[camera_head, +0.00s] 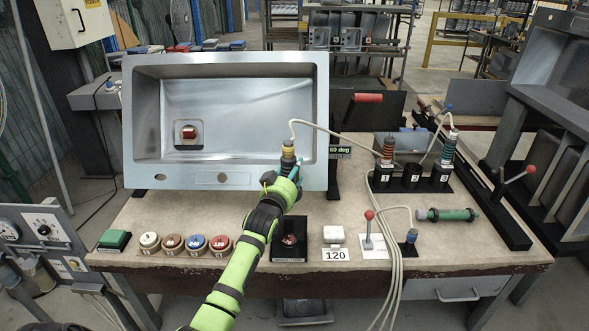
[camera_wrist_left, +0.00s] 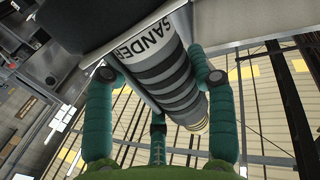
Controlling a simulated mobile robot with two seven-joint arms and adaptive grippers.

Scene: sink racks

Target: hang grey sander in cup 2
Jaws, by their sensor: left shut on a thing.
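The grey sander shows in the left wrist view (camera_wrist_left: 172,75), with dark bands and a "SANDER" label. My left gripper (camera_wrist_left: 160,95) has its teal fingers closed around it. In the head view, my left gripper (camera_head: 281,186) holds the sander (camera_head: 288,157) upright before the lower right of the metal basin, apart from the cups. A cord runs from its top to the right. Three black cups stand in a row at the right: the left (camera_head: 383,180) and right (camera_head: 440,177) hold banded tools, and the middle cup (camera_head: 411,177) looks empty. My right gripper is out of view.
The metal basin (camera_head: 320,120) stands behind the gripper. Cords hang over the table front between the gripper and the cups. A red-knobbed lever (camera_head: 370,230) and a green cylinder (camera_head: 447,215) lie in front of the cups.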

